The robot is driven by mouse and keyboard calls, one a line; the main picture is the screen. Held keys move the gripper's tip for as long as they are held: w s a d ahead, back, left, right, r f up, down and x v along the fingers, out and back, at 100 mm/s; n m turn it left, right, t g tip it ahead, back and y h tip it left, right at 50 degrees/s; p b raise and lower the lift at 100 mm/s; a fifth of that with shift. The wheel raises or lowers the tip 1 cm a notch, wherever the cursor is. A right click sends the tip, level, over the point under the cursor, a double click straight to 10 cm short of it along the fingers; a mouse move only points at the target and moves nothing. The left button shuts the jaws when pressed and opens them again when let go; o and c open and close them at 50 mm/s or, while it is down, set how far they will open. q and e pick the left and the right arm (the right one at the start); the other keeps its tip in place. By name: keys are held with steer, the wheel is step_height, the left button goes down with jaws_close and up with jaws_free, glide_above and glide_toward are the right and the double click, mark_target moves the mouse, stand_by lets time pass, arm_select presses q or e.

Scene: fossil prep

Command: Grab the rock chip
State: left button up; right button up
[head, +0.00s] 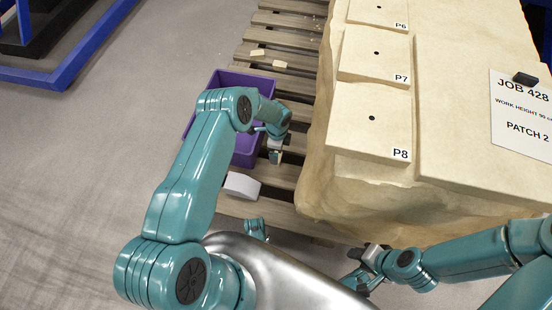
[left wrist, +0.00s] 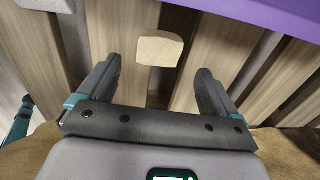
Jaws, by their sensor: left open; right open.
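In the left wrist view, a beige rock chip (left wrist: 159,48) lies on the wooden pallet slats, ahead of and between the two fingers. My left gripper (left wrist: 156,88) is open, with nothing between its fingers. In the head view, my left gripper (head: 275,148) points down over the pallet beside the purple bin, largely hidden by its own arm. I cannot clearly make out that chip there. My right gripper (head: 362,272) is open and empty in front of the big block's near side.
The purple bin (head: 189,122) stands on the pallet (head: 262,208) left of a large pale stone block (head: 450,120) with panels P6, P7 and P8. Two other pale chips (head: 257,52) lie farther back.

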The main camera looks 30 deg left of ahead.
arm_select(q)
step_height(320, 180, down, 5)
steer(key=shift+s+a+f+b, duration=0.1)
steer(key=shift+s+a+b, duration=0.05)
steer(key=shift+b, duration=1)
steer(key=shift+c, duration=0.6)
steer(key=c, duration=1.1)
